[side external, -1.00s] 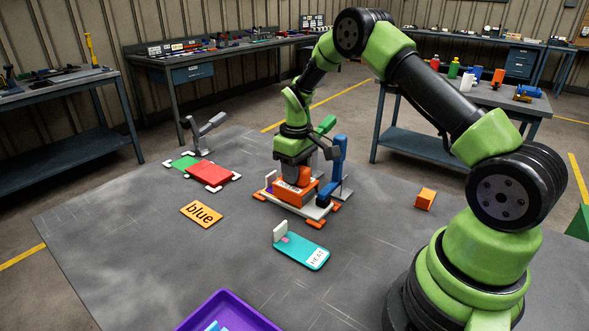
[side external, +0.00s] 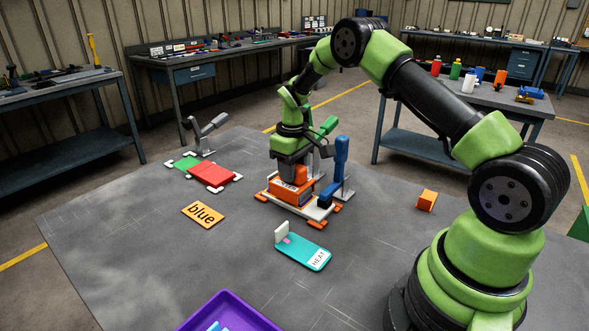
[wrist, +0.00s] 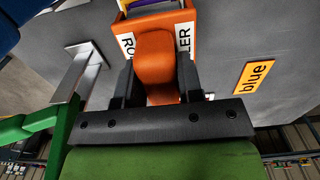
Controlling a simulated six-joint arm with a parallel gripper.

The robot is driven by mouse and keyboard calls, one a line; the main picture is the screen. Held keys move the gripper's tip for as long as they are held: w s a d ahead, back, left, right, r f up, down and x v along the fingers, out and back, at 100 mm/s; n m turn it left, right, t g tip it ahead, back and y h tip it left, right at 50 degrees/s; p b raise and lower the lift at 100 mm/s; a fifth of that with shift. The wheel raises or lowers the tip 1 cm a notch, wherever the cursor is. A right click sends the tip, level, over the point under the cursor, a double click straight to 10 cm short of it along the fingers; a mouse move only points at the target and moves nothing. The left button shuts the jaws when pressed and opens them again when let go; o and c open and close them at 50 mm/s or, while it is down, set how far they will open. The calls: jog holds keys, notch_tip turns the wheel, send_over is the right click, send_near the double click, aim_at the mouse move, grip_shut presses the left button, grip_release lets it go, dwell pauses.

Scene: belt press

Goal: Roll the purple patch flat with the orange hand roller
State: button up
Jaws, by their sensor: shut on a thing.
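My gripper (side external: 297,172) is shut on the handle of the orange hand roller (side external: 288,191), low over the pale press bed (side external: 312,209) with orange corners. In the wrist view the dark fingers (wrist: 157,82) sit on both sides of the orange handle (wrist: 156,55), and the roller's white label is partly covered. A purple strip (wrist: 150,4) shows at the top of the wrist view, just beyond the roller; it looks like the purple patch. In the side view the roller and gripper hide the patch. I cannot tell whether the roller touches it.
A blue lever (side external: 340,160) stands right beside the bed, with a green lever (side external: 328,125) behind. A teal heat plate (side external: 305,252) lies in front, a "blue" card (side external: 203,214) and red pad (side external: 213,176) left, an orange block (side external: 427,200) right, and a purple tray (side external: 228,300) at the front.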

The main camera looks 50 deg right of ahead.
jog(key=shift+w+f, duration=0.1)
jog(key=shift+w, duration=0.2)
jog(key=shift+r, duration=3.55)
